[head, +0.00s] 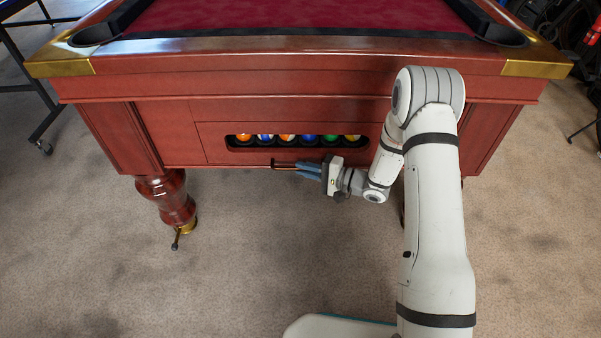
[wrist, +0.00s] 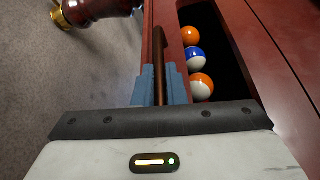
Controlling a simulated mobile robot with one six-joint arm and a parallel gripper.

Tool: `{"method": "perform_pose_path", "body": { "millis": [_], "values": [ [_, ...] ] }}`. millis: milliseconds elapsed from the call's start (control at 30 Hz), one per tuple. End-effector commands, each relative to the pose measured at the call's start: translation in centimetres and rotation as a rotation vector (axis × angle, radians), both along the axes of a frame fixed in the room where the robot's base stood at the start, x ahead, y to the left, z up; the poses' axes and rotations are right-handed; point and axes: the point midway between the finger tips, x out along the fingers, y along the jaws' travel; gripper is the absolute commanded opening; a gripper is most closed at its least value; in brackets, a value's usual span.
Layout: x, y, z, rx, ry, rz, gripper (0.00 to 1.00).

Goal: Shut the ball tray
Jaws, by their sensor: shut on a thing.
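The ball tray (head: 240,158) is at the middle of the pool table's front, with a long dark opening holding several balls (head: 285,138). Three balls, two orange-and-white and one blue-and-white, show in the wrist view (wrist: 195,58). A thin copper-brown bar handle (head: 278,166) runs along the tray's lower front; it also shows in the wrist view (wrist: 159,60). My gripper (head: 308,169) reaches in from the right, its blue fingers shut on the handle, one on each side in the wrist view (wrist: 162,85). How far out the tray stands is hard to tell.
The pool table (head: 300,88) has a red cloth and brass corners. Its turned left leg (head: 168,200) stands left of my gripper. The carpet (head: 270,245) in front is clear. A dark-framed table (head: 30,80) with castors stands at the far left.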

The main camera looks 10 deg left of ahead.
Motion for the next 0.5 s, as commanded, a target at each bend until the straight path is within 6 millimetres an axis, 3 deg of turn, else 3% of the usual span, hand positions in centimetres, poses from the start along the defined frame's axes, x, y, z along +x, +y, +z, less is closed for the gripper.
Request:
{"method": "perform_pose_path", "body": {
  "millis": [233,267,500],
  "values": [
    [0.71,-0.3,0.14,0.0,-0.009,-0.015,0.0],
    [0.72,-0.33,0.16,0.0,-0.01,-0.015,0.13],
    [0.67,-0.59,0.14,0.001,-0.008,-0.016,0.32]
  ]
}}
